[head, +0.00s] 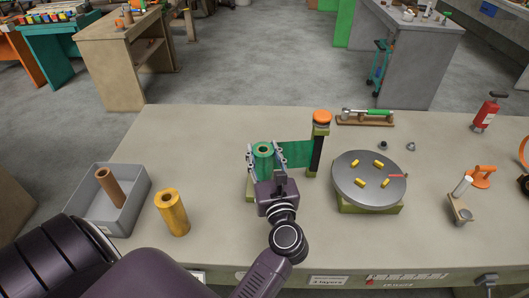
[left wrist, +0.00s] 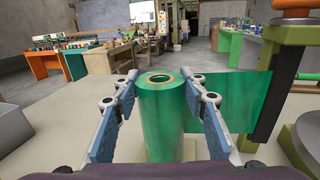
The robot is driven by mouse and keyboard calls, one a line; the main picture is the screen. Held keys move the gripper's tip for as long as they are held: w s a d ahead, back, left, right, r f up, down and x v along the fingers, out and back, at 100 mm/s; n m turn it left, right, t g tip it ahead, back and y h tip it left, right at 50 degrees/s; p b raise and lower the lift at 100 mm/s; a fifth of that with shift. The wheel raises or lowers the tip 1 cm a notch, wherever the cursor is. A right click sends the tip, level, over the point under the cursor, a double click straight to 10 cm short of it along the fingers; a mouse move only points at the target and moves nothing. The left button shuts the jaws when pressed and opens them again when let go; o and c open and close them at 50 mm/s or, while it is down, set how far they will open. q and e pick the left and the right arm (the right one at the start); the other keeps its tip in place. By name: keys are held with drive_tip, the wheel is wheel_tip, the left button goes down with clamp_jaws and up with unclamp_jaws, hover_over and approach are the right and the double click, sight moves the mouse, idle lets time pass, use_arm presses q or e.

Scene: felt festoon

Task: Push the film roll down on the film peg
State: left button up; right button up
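The green film roll (head: 263,150) stands upright at an olive base (head: 250,192) on the bench. A green film sheet (head: 296,153) runs from it rightward to a dark post (head: 317,154) with an orange top. In the left wrist view the roll (left wrist: 162,115) shows a brown core ring at its top. The film peg is hidden inside or under the roll, and the roll's lower end is mostly covered. My right gripper is out of view.
A grey bin (head: 137,188) with a brown tube (head: 110,187) and a yellow roll (head: 172,212) stand to the left. A grey turntable (head: 350,191) with yellow pieces is to the right. A green-handled tool (head: 372,112) lies behind it.

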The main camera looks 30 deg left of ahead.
use_arm(q)
drive_tip(key=o, duration=0.6)
drive_tip(key=shift+s+a+f, duration=0.1)
drive_tip(key=shift+f, duration=0.15)
drive_tip(key=shift+c, duration=0.2)
